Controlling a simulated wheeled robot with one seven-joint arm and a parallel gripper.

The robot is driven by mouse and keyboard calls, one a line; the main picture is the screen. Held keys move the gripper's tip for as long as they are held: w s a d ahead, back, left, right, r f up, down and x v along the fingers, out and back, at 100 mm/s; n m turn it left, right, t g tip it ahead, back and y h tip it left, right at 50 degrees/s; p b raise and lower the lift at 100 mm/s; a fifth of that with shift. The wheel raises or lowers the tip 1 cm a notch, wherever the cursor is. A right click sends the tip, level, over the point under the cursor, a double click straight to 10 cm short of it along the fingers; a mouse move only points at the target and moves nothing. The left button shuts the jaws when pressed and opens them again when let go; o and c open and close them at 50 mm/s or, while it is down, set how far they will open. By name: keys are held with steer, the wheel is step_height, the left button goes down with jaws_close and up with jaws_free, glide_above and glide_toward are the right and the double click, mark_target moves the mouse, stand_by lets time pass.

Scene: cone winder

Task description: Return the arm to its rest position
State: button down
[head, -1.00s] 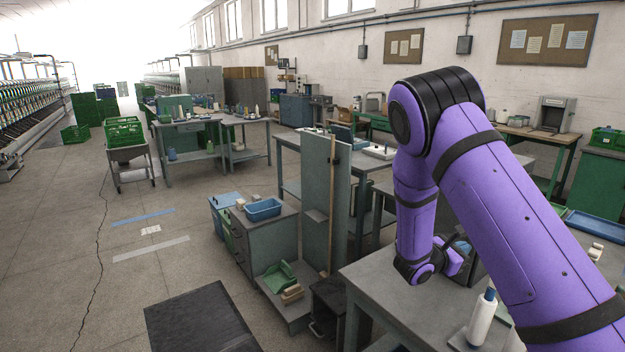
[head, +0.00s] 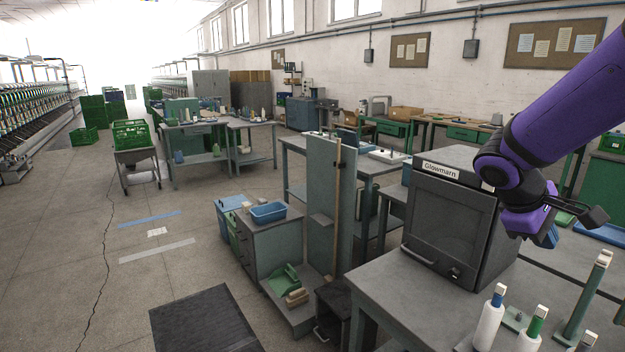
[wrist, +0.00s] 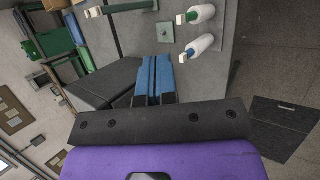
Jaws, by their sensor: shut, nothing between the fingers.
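My purple arm reaches in from the right edge of the head view. My gripper (head: 551,236) hangs at the right, in front of and to the right of the dark grey box marked "Glowmarn" (head: 455,220), above the grey table. In the wrist view my gripper's two blue fingers (wrist: 153,80) lie side by side, shut, with nothing between them. No object is held.
White cones with blue (head: 490,318) and green (head: 532,332) tops stand on the grey table (head: 390,288) below my gripper. A tall grey-green panel (head: 322,205) rises left of the box. Open floor (head: 60,250) lies at the left.

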steer(key=s+a+r+m+t+y, duration=0.2)
steer(key=s+a+r+m+y, duration=0.1)
steer(key=s, duration=0.5)
steer(key=s+a+r+m+t+y, duration=0.2)
steer(key=s+a+r+t+y, duration=0.1)
steer(key=s+a, duration=0.4)
steer(key=shift+s+a+r+m+t+y, duration=0.4)
steer(key=shift+r+y, duration=0.4)
steer(key=shift+r, duration=0.25)
steer(key=c, duration=1.8)
jaws_free()
steer(key=shift+d, duration=0.1)
steer(key=shift+c, duration=0.2)
